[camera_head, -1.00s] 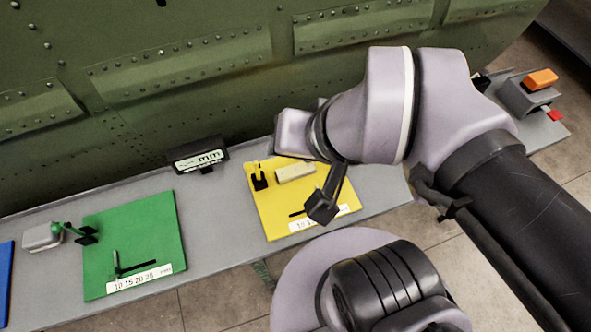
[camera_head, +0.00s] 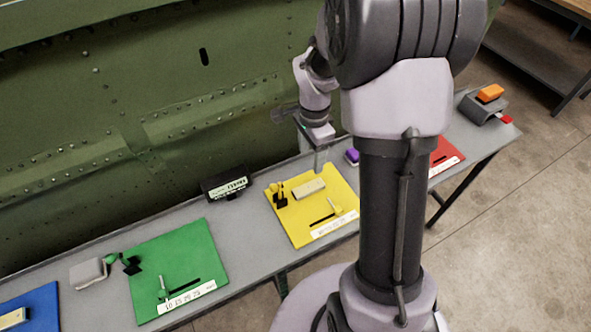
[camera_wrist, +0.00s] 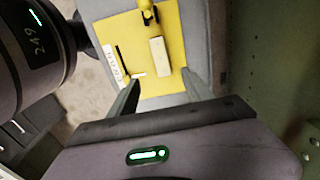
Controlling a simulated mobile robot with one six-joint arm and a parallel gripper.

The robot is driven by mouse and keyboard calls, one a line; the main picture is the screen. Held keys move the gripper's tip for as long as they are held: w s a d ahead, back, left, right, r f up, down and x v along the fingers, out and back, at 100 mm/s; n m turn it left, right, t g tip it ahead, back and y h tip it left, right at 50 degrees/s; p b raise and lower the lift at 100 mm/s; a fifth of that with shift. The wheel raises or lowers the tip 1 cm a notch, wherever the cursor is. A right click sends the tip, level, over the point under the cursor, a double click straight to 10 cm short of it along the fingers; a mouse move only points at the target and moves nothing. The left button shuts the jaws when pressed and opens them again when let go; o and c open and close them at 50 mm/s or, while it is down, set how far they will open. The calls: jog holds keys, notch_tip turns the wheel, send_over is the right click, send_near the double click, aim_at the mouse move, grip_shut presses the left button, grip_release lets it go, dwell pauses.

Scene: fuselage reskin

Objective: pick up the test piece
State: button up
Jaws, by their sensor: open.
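A cream block (camera_head: 309,189), which looks like the test piece, lies flat on the yellow board (camera_head: 290,222) on the grey bench. In the wrist view the block (camera_wrist: 158,56) lies beyond the fingertips, roughly in line with the space between them. My gripper (camera_wrist: 159,78) is open and empty, its two fingers apart. In the head view my gripper (camera_head: 319,158) points down just behind the block's right side, near the board's far edge. My arm hides part of the board's right side.
A yellow-and-black fixture (camera_head: 279,194) stands left of the block. A small black display (camera_head: 226,187) stands behind. A green board (camera_head: 180,262), grey block (camera_head: 88,273) and purple item (camera_head: 352,156) are on the bench (camera_head: 250,245). The green riveted fuselage (camera_head: 120,100) rises behind.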

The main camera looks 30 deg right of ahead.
jog(key=b, duration=0.2)
send_over(309, 187)
notch_tip(309, 187, down, 9)
jog(key=shift+f, duration=0.2)
notch_tip(309, 187, down, 5)
jog(key=shift+f+b, duration=0.1)
jog(key=shift+b, duration=1)
jog(key=shift+r, duration=0.2)
jog(key=shift+c, duration=0.2)
grip_shut()
